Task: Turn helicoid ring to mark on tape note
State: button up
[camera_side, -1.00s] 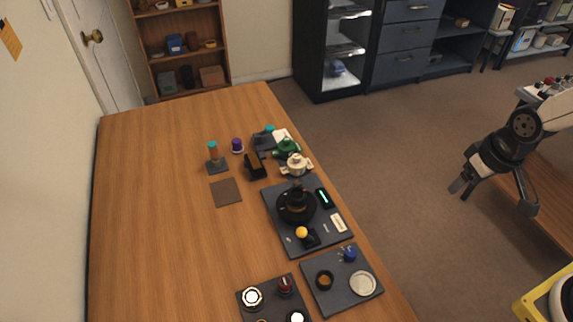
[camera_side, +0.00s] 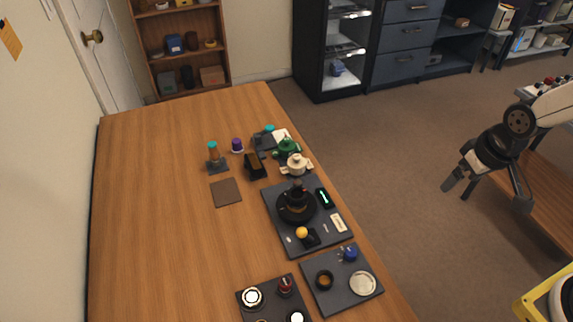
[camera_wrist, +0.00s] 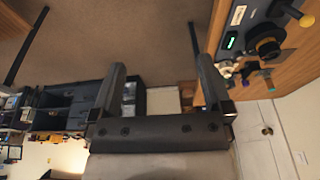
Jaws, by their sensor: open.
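A black round lens-like assembly (camera_side: 296,205), likely holding the helicoid ring, stands on a dark mat (camera_side: 277,228) on the wooden table in the side view. A small pale label (camera_side: 338,223) lies on the same mat; I cannot read it or tell whether it is the tape note. The assembly also shows at the upper right of the wrist view (camera_wrist: 266,42). My gripper (camera_side: 487,190) is open and empty, off to the right of the table above the floor. In the wrist view its two fingers (camera_wrist: 168,92) are spread with nothing between them.
The mat also carries a yellow ball-topped part (camera_side: 302,232) and a lit green display (camera_side: 325,198). A second mat (camera_side: 342,300) holds rings and a blue part. The table's left side (camera_side: 150,230) is clear.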

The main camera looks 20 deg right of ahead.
jog(key=w+a+m, duration=0.2)
jog(key=w+a, duration=0.3)
jog(key=w, duration=0.3)
jog(key=m+g, duration=0.3)
jog(key=m, duration=0.2)
send_near(297, 193)
jog(key=shift+s+d+f, duration=0.2)
jog(key=shift+d+f, duration=0.35)
jog(key=shift+w+a+f+m, duration=0.1)
jog(key=shift+a+f+m, duration=0.05)
jog(key=shift+a+m, duration=0.3)
jog(key=shift+f, duration=0.1)
jog(key=shift+f, duration=3.8)
